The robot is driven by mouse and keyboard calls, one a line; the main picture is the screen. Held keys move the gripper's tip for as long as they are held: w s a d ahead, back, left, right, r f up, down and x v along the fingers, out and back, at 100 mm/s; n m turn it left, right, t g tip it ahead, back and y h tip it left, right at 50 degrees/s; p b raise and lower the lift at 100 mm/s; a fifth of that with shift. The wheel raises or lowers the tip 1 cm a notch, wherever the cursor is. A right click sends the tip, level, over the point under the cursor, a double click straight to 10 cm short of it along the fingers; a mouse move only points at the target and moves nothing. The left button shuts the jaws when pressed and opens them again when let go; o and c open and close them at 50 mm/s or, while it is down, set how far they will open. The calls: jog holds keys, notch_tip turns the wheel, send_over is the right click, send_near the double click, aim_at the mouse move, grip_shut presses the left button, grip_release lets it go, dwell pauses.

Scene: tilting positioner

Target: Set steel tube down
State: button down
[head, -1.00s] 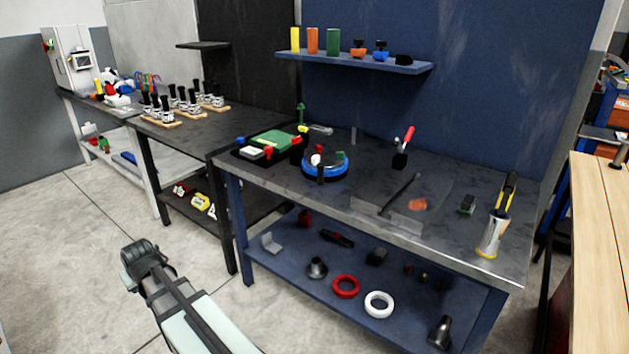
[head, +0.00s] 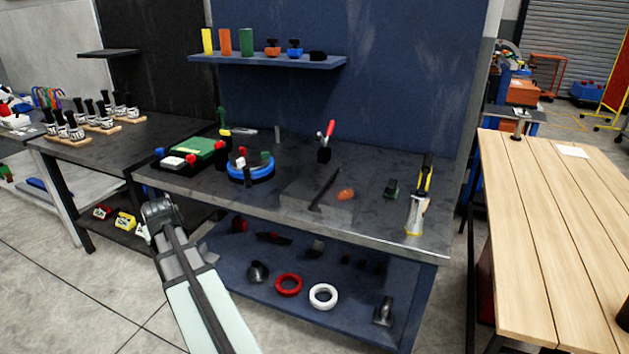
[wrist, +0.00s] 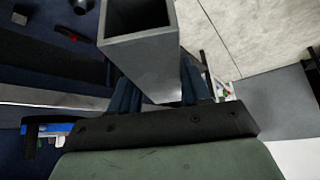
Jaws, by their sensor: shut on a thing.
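The steel tube (wrist: 148,58) is a grey square hollow section with its open end toward the top of the wrist view. My gripper (wrist: 160,86) is shut on the tube, with blue-grey fingers on either side of it. The fingertips are partly hidden behind the tube. In the head view my arm stands in front of the blue workbench (head: 395,238), at its left part; I cannot make out the tube there.
The blue bench's top holds a blue round fixture (head: 250,172), a red-handled clamp (head: 326,142) and a yellow-handled tool (head: 420,200). Rings and fittings lie on its lower shelf (head: 345,325). A mostly bare wooden table (head: 550,210) stands right; a dark bench (head: 100,150) left.

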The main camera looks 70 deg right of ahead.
jog(key=s+d+r+m+h, duration=0.1)
jog(key=s+d+r, duration=0.15)
jog(key=d, duration=0.35)
jog(key=s+d+r+m, duration=0.1)
jog(key=s+d, duration=0.3)
jog(key=d, duration=0.3)
notch_tip(320, 180, up, 14)
jog(key=m+g+h, duration=0.2)
jog(key=m+g, duration=0.2)
jog(key=m, duration=0.3)
send_over(337, 186)
jog(key=w+a, duration=0.1)
jog(key=w, duration=0.1)
jog(key=shift+s+a+f+m+g, duration=0.25)
jog(key=shift+f+m, duration=0.2)
jog(key=shift+f, duration=1.4)
jog(key=shift+s+a+f+m+g, duration=0.1)
jog(key=shift+s+f+m+g, duration=0.35)
jog(key=shift+f, duration=1.45)
jog(key=shift+s+a+f+m+g, duration=0.15)
jog(key=shift+f+m, duration=0.35)
jog(key=shift+f, duration=1.35)
jog(key=shift+a, duration=0.1)
jog(key=c, duration=0.5)
grip_release()
jog(key=shift+f, duration=0.15)
